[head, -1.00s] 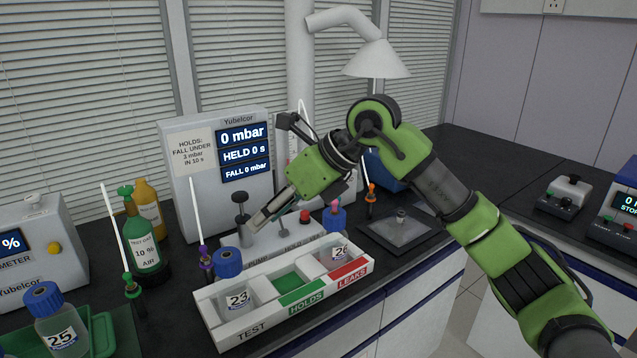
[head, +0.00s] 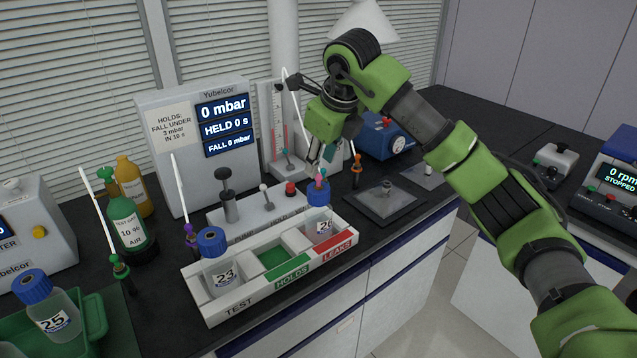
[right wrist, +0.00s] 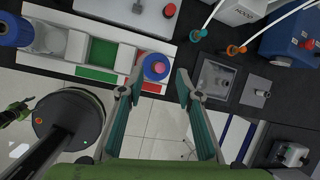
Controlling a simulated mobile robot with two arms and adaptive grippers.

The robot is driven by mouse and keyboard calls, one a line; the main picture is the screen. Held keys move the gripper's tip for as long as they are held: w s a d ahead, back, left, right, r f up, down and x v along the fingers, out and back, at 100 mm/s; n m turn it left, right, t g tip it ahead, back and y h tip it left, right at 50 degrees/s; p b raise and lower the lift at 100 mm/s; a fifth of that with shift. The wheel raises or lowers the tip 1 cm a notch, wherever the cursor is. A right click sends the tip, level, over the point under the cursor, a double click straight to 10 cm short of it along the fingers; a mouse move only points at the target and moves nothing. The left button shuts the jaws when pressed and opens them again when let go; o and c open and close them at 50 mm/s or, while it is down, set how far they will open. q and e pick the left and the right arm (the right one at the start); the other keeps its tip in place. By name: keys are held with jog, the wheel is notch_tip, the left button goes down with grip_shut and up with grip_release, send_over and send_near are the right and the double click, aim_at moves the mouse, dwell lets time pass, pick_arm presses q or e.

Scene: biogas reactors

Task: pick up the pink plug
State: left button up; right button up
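The pink plug (head: 320,178) stands on the blue cap of bottle 26 (head: 319,194), in the LEAKS end of the white tray (head: 235,306). My right gripper (head: 317,170) hangs over that bottle, pointing down, its fingertips close to the plug. In the right wrist view my right gripper (right wrist: 160,78) is open and empty, with teal finger pads. There the pink plug (right wrist: 158,67) shows on the blue cap, just beyond the fingertips and nearer the left finger. Whether a finger touches it I cannot tell.
Bottle 23 (head: 218,268) stands in the tray's TEST end; the green HOLDS compartment (head: 273,257) is empty. The pump unit (head: 258,212) is close behind the tray. Tubes with purple (head: 190,235) and orange (head: 357,167) ends stand nearby.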

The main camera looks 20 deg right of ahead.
aim_at(319, 176)
jog(key=shift+f, duration=0.45)
jog(key=x, duration=0.1)
jog(key=p+x, duration=0.1)
jog(key=x, duration=0.1)
jog(key=shift+d+f+p, duration=0.25)
jog(key=shift+f+p, duration=0.05)
jog(key=shift+f, duration=0.05)
jog(key=shift+w+f, duration=0.2)
jog(key=shift+f, duration=0.1)
grip_shut()
jog(key=shift+r, duration=0.1)
